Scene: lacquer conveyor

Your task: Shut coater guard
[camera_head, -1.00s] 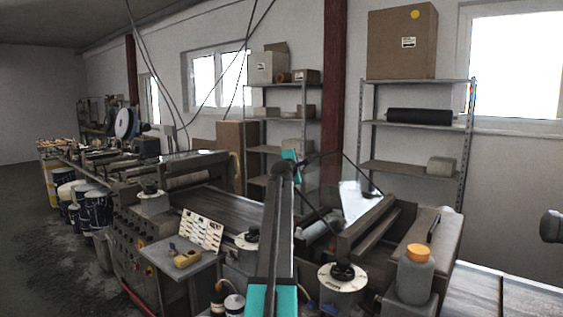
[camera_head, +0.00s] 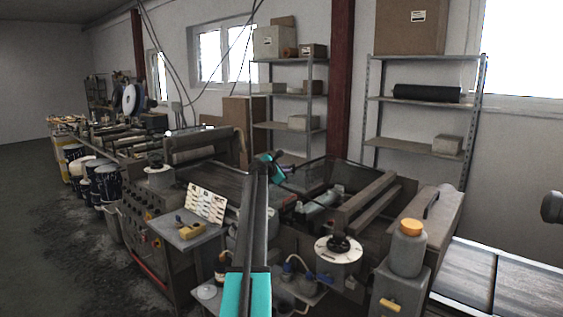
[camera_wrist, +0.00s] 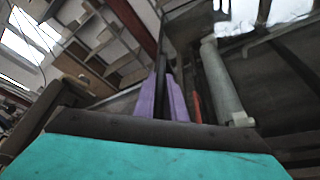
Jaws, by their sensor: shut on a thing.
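The coater guard (camera_head: 308,164) is a clear panel with a thin dark edge, above the open rollers of the coater (camera_head: 372,203) in the head view. Its clear face is hard to see there. In the wrist view, a bright reflective sheet (camera_wrist: 265,14), seemingly its face, shows at the upper right. My gripper (camera_head: 284,171) is at the guard's left end. In the wrist view, the purple fingers of my gripper (camera_wrist: 162,80) are shut on a dark bar, seemingly the guard's edge. My arm hides part of the coater.
An orange-capped bottle (camera_head: 408,247) and a round white-topped pot (camera_head: 338,248) stand in front of the coater. A sample board (camera_head: 206,204) stands left of my arm. Metal shelves (camera_head: 425,101) are behind. The floor at left (camera_head: 40,220) is clear.

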